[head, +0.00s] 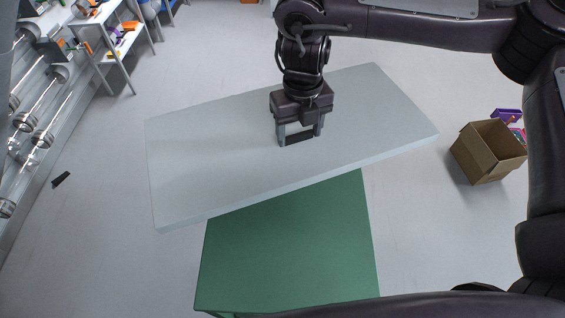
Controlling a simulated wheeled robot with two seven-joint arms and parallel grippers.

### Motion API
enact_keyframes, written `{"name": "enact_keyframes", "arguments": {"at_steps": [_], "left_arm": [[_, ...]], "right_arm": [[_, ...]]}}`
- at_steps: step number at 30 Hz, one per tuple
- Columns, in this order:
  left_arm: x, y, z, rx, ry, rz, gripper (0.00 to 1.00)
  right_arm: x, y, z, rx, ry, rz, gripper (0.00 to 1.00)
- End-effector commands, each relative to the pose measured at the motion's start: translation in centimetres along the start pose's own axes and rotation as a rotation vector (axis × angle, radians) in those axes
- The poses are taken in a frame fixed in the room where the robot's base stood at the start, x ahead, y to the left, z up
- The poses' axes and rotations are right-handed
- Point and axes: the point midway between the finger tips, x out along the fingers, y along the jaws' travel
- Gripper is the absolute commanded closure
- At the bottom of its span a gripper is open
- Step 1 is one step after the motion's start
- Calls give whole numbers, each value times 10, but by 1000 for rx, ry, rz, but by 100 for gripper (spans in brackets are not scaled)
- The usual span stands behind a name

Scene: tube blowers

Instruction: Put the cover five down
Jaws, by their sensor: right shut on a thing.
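My right gripper (300,137) reaches in from the top right and points down over the pale grey slab (195,160). Its two fingers are shut on a small dark bar-shaped piece (299,138) at the slab's middle. I cannot tell whether this piece is the cover itself, a handle, or whether it touches the slab. No number or label is readable on it. My left gripper is not in view.
A green table (290,250) stands at the slab's near side, partly overlapped by it. An open cardboard box (488,152) is on the floor at right. Clear tubes (40,110) and shelves (105,50) line the left. A black piece (60,179) lies on the floor.

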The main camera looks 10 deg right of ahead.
Motion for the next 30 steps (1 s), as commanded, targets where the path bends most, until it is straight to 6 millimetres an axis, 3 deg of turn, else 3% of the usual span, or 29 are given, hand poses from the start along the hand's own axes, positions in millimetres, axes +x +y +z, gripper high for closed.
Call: {"name": "enact_keyframes", "arguments": {"at_steps": [2,5,9,12,18,23,30], "left_arm": [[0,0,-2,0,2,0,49],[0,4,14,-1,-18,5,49],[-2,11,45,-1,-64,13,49],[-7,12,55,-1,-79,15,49],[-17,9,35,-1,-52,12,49],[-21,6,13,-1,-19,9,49],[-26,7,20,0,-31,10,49]], "right_arm": [[3,-3,-2,-13,-4,2,96],[18,-4,-3,-17,-3,3,96],[52,-4,-4,-14,1,4,96],[74,-4,-3,-14,0,1,96],[122,-4,-2,-14,-2,-1,96],[148,-4,-1,-14,-4,0,96],[170,-4,-2,-14,-4,-1,96]]}}
